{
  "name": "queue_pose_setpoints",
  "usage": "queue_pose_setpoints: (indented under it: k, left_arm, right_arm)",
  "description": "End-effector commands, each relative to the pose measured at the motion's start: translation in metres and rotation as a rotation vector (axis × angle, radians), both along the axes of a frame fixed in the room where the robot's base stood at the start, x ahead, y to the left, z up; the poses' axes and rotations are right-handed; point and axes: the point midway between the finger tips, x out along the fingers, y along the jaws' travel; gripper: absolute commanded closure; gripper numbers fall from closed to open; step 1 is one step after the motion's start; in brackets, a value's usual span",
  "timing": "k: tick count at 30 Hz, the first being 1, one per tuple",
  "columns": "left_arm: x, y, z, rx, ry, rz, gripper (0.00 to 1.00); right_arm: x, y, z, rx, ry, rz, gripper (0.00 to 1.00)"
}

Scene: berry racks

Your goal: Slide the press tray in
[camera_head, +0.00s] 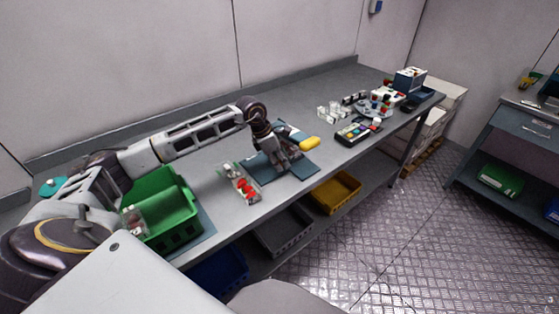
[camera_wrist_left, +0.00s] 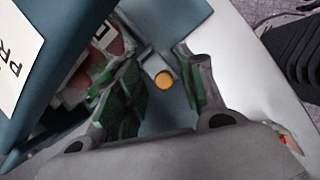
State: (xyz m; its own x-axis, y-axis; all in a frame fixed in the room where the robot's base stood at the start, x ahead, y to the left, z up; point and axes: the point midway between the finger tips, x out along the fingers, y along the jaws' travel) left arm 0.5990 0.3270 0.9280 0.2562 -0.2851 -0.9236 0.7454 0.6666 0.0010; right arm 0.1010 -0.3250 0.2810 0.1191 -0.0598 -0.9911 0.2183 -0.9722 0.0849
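The press is a blue-grey body with a white label whose visible letters read "PR" (camera_wrist_left: 20,50) in the left wrist view. In the head view it is largely hidden behind my left gripper, with a yellow handle (camera_head: 310,143) sticking out to the right. A flat blue-grey plate, likely the press tray (camera_wrist_left: 185,18), extends from it towards the table's front edge. An orange round knob (camera_wrist_left: 164,80) on a small pale tab shows between my left fingers. My left gripper (camera_head: 286,162) is open, with green-padded fingers on either side of the knob; contact is unclear. My right gripper is out of view.
A green crate (camera_head: 183,232) and a small rack with red berries (camera_head: 247,190) stand left of the press. Clear racks, a keypad device (camera_head: 352,134) and other equipment stand to the right. Yellow (camera_head: 337,193) and grey bins sit below the table edge.

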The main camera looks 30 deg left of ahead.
Motion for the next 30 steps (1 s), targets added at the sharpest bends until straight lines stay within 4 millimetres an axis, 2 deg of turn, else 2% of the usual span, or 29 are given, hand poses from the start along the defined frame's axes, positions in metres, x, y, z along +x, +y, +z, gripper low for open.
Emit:
queue_pose_setpoints:
  k: [8, 14, 30]
  left_arm:
    - [-0.001, 0.000, 0.001, 0.000, 0.001, 0.000, 0.61]
    - [-0.003, 0.004, 0.011, 0.000, 0.001, 0.000, 0.61]
    - [-0.022, 0.025, 0.080, 0.002, 0.000, -0.001, 0.61]
  right_arm:
    - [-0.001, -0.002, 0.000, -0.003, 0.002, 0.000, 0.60]
    - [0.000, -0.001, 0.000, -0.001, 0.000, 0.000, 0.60]
    - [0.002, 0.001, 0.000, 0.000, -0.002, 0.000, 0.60]
